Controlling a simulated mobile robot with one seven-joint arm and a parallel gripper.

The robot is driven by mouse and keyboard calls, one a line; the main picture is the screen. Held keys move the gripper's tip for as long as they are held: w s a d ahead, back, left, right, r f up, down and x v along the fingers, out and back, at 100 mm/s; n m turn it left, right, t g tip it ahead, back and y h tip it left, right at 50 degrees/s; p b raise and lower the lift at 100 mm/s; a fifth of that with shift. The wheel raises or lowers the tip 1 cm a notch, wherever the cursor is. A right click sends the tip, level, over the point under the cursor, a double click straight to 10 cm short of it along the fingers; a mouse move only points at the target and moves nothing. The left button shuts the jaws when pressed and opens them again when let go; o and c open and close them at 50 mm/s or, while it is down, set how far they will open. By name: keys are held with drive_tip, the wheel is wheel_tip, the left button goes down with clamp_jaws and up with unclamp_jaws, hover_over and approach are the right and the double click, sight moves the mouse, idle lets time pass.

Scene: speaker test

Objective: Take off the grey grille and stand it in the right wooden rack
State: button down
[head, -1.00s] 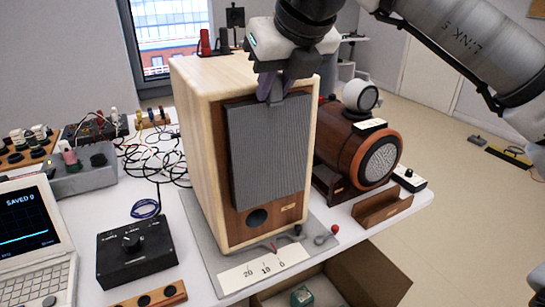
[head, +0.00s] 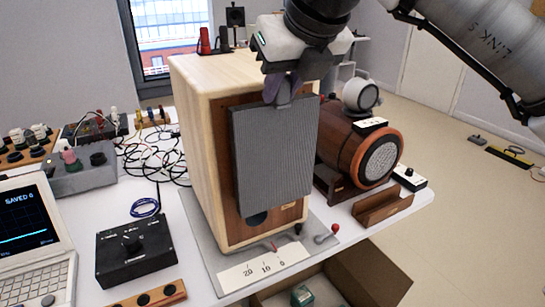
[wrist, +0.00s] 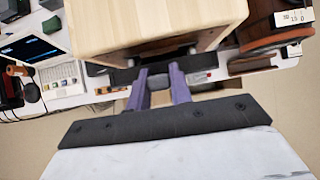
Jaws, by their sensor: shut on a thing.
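The grey grille (head: 275,152) hangs upright in front of the pale wooden speaker (head: 200,135), apart from its brown front panel and shifted a little to the right. My gripper (head: 284,98) is shut on the tab at the grille's top edge. In the wrist view, the purple fingers of my gripper (wrist: 159,84) close on the dark tab, with the speaker top (wrist: 150,25) beyond. The right wooden rack (head: 383,209) is a low brown holder at the table's right edge. It looks empty.
A brown barrel-shaped speaker (head: 362,155) stands right of the pale speaker, behind the rack. A red-knobbed lever (head: 327,234) and a scale card (head: 265,267) are in front. An open cardboard box (head: 372,275) sits below the table edge. Cables and a black box (head: 136,252) are at left.

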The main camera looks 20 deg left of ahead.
drive_tip(key=shift+s+d, duration=1.65)
drive_tip(key=shift+d, duration=0.05)
idle(0.6)
idle(0.4)
